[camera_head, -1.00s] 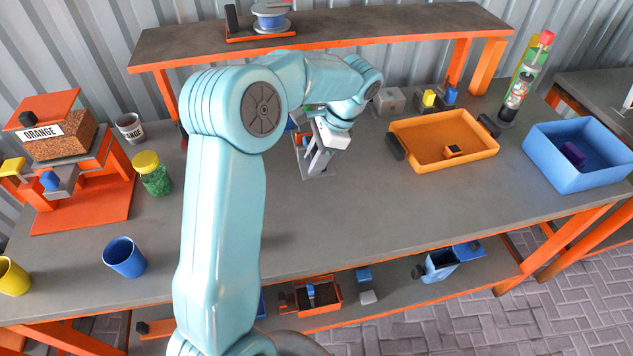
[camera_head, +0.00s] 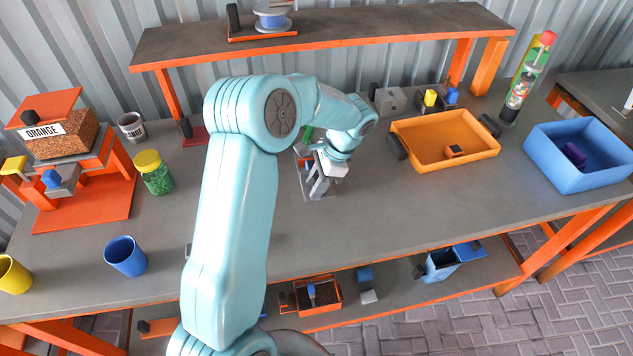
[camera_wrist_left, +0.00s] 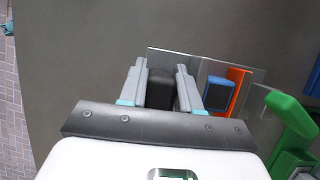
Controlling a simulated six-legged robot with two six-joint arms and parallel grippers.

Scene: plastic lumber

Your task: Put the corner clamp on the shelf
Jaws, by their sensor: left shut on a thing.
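My left gripper (camera_head: 318,190) is over the middle of the workbench, pointing down. In the left wrist view its two grey fingers (camera_wrist_left: 160,90) are shut on a black block (camera_wrist_left: 160,88). A thin grey plate (camera_wrist_left: 220,65) with a blue block (camera_wrist_left: 217,93) and an orange bar (camera_wrist_left: 238,90) lies beside the fingers. I cannot tell whether the black block and this plate are one piece, the corner clamp; the arm and fingers hide much of it. The raised shelf (camera_head: 360,28) with an orange front edge stands along the back. My right gripper is out of view.
A spool (camera_head: 272,18) stands on the shelf's left part; the shelf's middle and right are clear. An orange tray (camera_head: 425,155) and blue bin (camera_head: 580,180) are at right. A green object (camera_wrist_left: 292,115) is close to the gripper. A green-filled jar (camera_head: 152,175) is at left.

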